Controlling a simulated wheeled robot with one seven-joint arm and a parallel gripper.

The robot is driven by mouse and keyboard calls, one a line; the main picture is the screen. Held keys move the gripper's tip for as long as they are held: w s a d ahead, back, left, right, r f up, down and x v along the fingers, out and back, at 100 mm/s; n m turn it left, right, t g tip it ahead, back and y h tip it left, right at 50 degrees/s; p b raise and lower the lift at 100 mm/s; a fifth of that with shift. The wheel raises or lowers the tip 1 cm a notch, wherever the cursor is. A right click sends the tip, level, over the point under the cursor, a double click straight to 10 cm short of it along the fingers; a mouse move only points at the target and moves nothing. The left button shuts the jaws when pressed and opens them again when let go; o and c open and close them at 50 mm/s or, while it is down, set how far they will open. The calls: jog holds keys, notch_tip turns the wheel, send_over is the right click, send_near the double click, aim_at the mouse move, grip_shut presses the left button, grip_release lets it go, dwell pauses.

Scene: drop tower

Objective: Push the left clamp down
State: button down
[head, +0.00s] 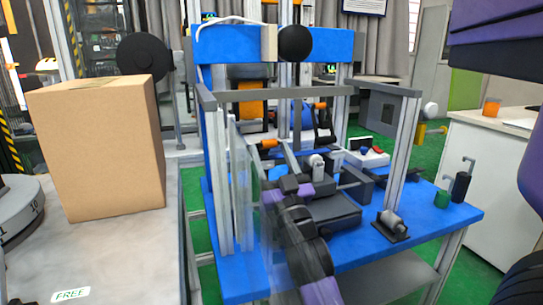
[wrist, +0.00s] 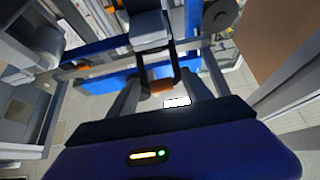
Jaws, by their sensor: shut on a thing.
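The left clamp's orange handle (head: 268,143) sits low at the left inside the blue drop tower frame. In the wrist view the orange handle (wrist: 161,86) lies crosswise between the fingers of my gripper (wrist: 165,80), on a black lever. In the head view my gripper (head: 285,158) reaches in from the front and is shut on this handle. The right clamp (head: 322,122) stands upright farther right, with an orange tip. The clamp's base is mostly hidden by my arm and the clear panel.
A clear panel (head: 240,190) and grey posts stand close to my arm on the left. A cardboard box (head: 97,148) stands on the bench at the left. A blue crossbeam (head: 230,43) spans above. Small fittings lie on the blue table (head: 400,262).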

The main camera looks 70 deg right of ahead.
jog(key=shift+w+f, duration=0.3)
jog(key=shift+f, duration=0.25)
jog(key=c, duration=0.6)
grip_release()
jog(key=shift+c, duration=0.2)
jog(key=shift+r, duration=0.15)
jog(key=shift+s+d, duration=0.1)
jog(key=s+a+f+p, duration=0.2)
jog(key=s+a+p, duration=0.1)
jog(key=s+a, duration=0.7)
jog(key=shift+s+a+f, duration=0.3)
jog(key=shift+a, duration=0.9)
